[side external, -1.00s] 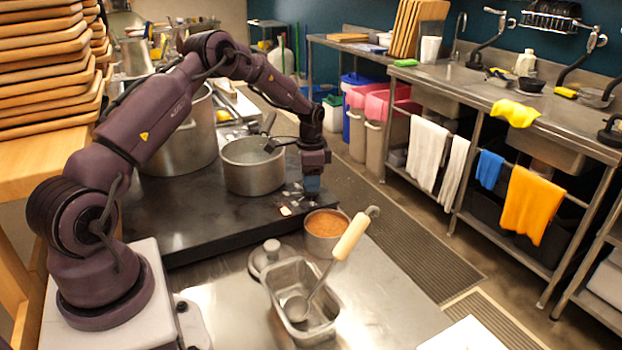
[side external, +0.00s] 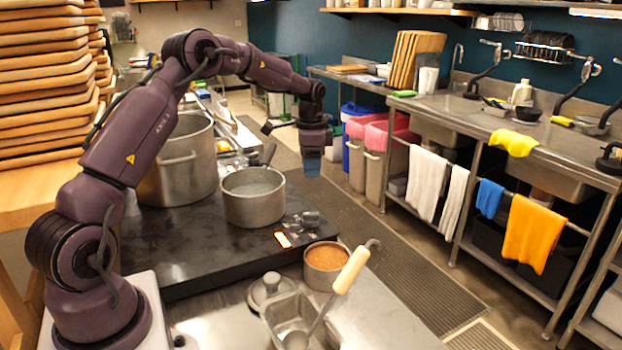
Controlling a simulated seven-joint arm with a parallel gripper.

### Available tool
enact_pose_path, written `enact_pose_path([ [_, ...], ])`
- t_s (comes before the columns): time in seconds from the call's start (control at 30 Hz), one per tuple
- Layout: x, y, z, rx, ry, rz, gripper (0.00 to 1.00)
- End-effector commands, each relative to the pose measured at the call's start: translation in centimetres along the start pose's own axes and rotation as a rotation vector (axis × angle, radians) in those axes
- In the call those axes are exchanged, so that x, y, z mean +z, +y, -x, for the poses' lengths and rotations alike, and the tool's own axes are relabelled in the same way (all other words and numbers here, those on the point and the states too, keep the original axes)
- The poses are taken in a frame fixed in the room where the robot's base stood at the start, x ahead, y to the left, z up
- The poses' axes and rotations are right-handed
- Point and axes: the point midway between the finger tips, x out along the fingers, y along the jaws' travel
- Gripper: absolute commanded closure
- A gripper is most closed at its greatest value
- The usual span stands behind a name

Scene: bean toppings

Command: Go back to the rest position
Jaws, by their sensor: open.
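My gripper (side external: 312,165) points down in the air to the right of the silver pot on the dark stove top. Its fingertips look blue and hold nothing that I can see. The gap between them is too small to make out. A small pot of orange-brown beans (side external: 326,256) stands on the steel counter at the stove's near corner, below and apart from my gripper. A ladle with a pale wooden handle (side external: 351,270) rests in a rectangular steel container (side external: 268,318).
A silver pot (side external: 253,207) and a larger stock pot (side external: 160,185) stand on the dark stove top (side external: 190,262). A round lid (side external: 270,287) lies near the container. Stacked wooden trays (side external: 45,80) rise at the left. The floor mat (side external: 400,270) is clear.

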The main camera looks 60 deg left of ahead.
Motion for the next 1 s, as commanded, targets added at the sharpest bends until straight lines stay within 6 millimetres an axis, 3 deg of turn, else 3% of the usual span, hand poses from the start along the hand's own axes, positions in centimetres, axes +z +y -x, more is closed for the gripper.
enact_pose_path([
  [0.47,0.0,0.0,0.3,-0.001,0.0,0.001,0.57],
  [0.63,-0.1,0.1,0.0,0.0,0.007,0.086,0.57],
  [0.7,0.7,1.3,-1.5,0.031,-0.016,0.162,0.57],
  [0.77,1.3,2.4,-1.3,0.036,-0.024,0.223,0.57],
  [1.0,2.6,9.1,3.3,-0.007,-0.011,0.384,0.57],
])
